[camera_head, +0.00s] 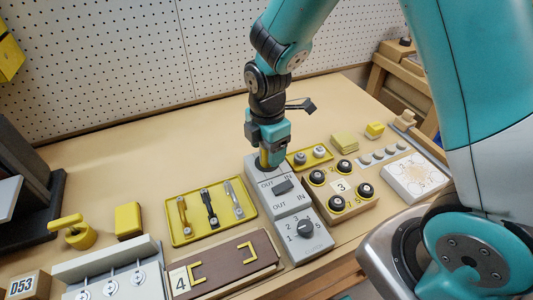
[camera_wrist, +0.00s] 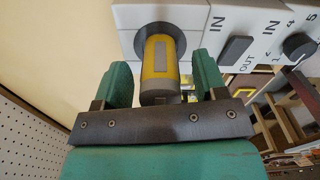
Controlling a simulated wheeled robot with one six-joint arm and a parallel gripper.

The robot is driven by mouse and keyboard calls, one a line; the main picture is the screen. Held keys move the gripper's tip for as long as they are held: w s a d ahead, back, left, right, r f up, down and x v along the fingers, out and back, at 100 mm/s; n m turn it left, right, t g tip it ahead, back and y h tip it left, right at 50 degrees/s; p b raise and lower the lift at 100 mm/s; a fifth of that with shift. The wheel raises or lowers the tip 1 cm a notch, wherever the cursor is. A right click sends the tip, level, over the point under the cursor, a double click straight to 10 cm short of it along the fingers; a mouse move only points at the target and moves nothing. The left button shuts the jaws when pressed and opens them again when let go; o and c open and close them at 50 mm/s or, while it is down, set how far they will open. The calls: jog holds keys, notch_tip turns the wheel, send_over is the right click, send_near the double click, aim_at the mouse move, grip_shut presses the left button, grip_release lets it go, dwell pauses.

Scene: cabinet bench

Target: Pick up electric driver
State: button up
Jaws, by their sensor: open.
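A yellow and grey cylinder, which looks like the electric driver (camera_wrist: 160,62), sits with its far end in a dark round opening of a white box in the wrist view. In the head view a bit of its yellow body (camera_head: 263,160) shows under my gripper (camera_head: 268,148). The green fingers of my gripper (camera_wrist: 163,80) are open, one on each side of the driver. A gap shows beside each finger, so they do not appear to press on it. The driver's far end is hidden in the opening.
The white box (camera_head: 291,206) has a switch and a numbered dial. A yellow tray (camera_head: 183,238) with three tools lies left of it. A block with black knobs (camera_head: 355,205) stands to the right. A pegboard (camera_head: 120,60) rises behind the bench.

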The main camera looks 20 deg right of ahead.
jog(key=shift+f, duration=0.35)
jog(key=c, duration=1.1)
jog(key=shift+c, duration=0.2)
notch_tip(320, 180, up, 20)
jog(key=shift+p, duration=0.35)
